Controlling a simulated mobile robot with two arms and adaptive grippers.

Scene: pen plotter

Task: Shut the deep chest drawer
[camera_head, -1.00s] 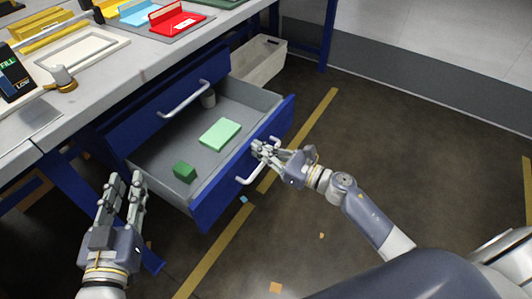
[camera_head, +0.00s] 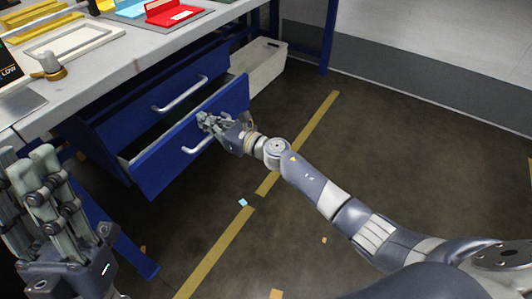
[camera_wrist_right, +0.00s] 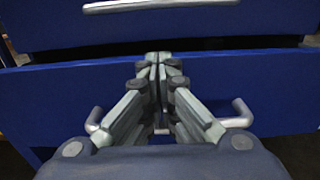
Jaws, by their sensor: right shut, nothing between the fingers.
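The deep chest drawer (camera_head: 160,165) is the lower blue drawer under the bench. In the right wrist view the closed fingertips (camera_wrist_right: 157,60) lie before the top edge of the blue front (camera_wrist_right: 70,85), and the fingers partly cover the handle (camera_wrist_right: 240,113). Whether they touch is unclear. My left gripper (camera_head: 32,165) is at the lower left, its fingers apart, away from the drawer.
The upper blue drawer (camera_head: 140,105) has its own handle (camera_head: 180,92) just above. A pale bin (camera_head: 265,65) stands behind the drawer. The floor to the right is clear.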

